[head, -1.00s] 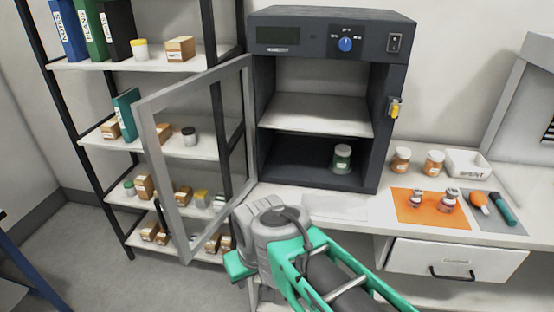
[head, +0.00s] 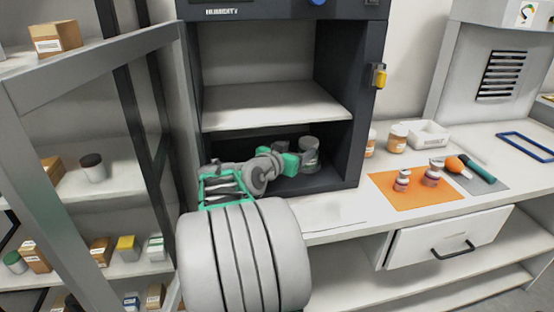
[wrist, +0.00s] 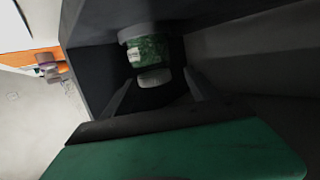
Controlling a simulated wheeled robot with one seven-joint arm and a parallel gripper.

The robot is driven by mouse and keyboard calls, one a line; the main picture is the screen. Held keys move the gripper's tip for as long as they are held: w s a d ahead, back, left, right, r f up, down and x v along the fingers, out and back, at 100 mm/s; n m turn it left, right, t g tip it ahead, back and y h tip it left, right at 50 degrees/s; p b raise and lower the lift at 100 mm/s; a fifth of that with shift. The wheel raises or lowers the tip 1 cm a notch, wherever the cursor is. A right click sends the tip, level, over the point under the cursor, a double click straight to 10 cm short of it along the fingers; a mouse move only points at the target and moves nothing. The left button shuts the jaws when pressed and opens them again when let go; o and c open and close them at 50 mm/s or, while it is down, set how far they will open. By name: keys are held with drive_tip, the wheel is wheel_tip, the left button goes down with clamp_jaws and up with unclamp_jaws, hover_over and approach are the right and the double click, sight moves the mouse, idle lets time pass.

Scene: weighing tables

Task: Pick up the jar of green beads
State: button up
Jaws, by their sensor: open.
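The jar of green beads (head: 309,158) stands in the lower compartment of the dark cabinet (head: 347,140). In the head view it looks grey and is partly hidden by my gripper (head: 298,162). In the wrist view the jar (wrist: 150,50) shows green beads and a pale label, just past the fingertips. My gripper (wrist: 158,88) is open, with a finger towards either side of the jar's near end. I cannot tell whether the jar is between the fingers or touches them.
A shelf (head: 270,107) lies above my gripper inside the cabinet. The open framed door (head: 105,62) stands to the left of my arm. On the counter to the right are an orange mat (head: 385,184) with two small bottles, a white tray (head: 430,128) and amber jars (head: 397,138).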

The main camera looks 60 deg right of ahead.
sight(313, 140)
drive_tip(key=d, duration=0.1)
drive_tip(key=s+d, duration=0.1)
drive_tip(key=shift+d+r+m+g+h, duration=0.25)
drive_tip(key=shift+d+m+g+h, duration=0.05)
drive_tip(key=shift+g, duration=0.1)
drive_tip(key=d, duration=0.2)
drive_tip(key=d+f, duration=0.1)
drive_tip(key=d, duration=0.3)
drive_tip(key=shift+d+f+p, duration=0.1)
drive_tip(key=shift+f+p, duration=0.15)
drive_tip(key=shift+p, duration=0.05)
drive_tip(key=shift+r, duration=0.1)
drive_tip(key=c, duration=1.3)
